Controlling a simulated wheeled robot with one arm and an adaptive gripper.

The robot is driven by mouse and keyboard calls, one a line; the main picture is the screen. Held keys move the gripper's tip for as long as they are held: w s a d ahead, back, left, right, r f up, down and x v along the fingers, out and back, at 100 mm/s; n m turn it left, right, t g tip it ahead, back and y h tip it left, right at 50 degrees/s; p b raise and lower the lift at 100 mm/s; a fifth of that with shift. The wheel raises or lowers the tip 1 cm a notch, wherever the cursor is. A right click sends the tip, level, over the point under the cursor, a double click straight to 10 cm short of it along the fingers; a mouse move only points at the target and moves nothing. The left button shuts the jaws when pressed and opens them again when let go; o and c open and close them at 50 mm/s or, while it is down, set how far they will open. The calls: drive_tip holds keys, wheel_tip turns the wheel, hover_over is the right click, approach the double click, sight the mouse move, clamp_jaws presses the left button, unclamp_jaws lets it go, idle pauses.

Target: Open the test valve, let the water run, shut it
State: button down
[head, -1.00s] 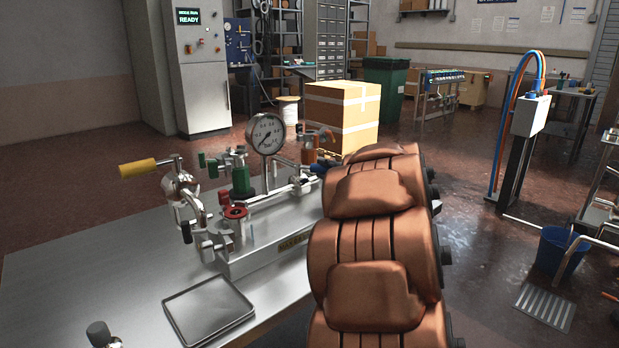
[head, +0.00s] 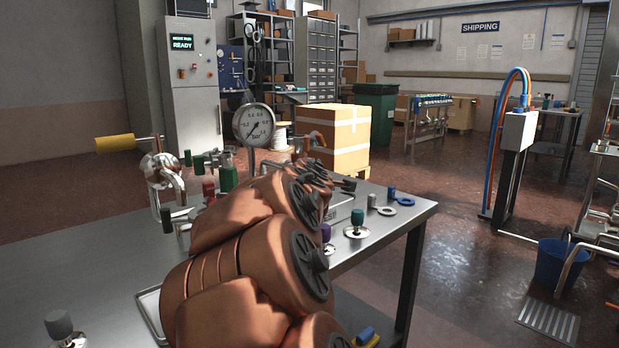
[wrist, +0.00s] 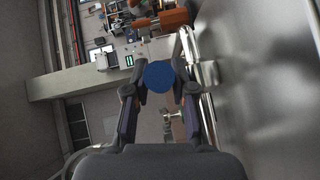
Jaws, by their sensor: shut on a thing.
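The valve rig stands on the steel table (head: 90,255) in the head view. It has a pressure gauge (head: 253,125), a lever with a yellow handle (head: 115,143) pointing left, and green handles (head: 228,178). An orange-brown handled fitting (head: 313,139) shows at its back right. I cannot tell which of these is the test valve. In the wrist view my gripper (wrist: 160,82) is shut on a round blue piece (wrist: 159,75), seen end-on between the fingertips. What the blue piece belongs to is hidden. In the head view my arm covers the rig's right part and most of the gripper.
Loose fittings with a teal handle (head: 357,217), a purple handle (head: 326,233) and a blue ring (head: 399,201) are on the table's right end. A tray (head: 147,312) is partly behind my arm. A blue bucket (head: 559,262) stands on the floor by a grate (head: 548,320).

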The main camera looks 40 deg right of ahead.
drive_tip(key=shift+f, duration=0.1)
idle(0.5)
drive_tip(key=c, duration=0.9)
unclamp_jaws()
drive_tip(key=shift+c, duration=0.2)
drive_tip(key=shift+a, duration=0.1)
drive_tip(key=v, duration=1.2)
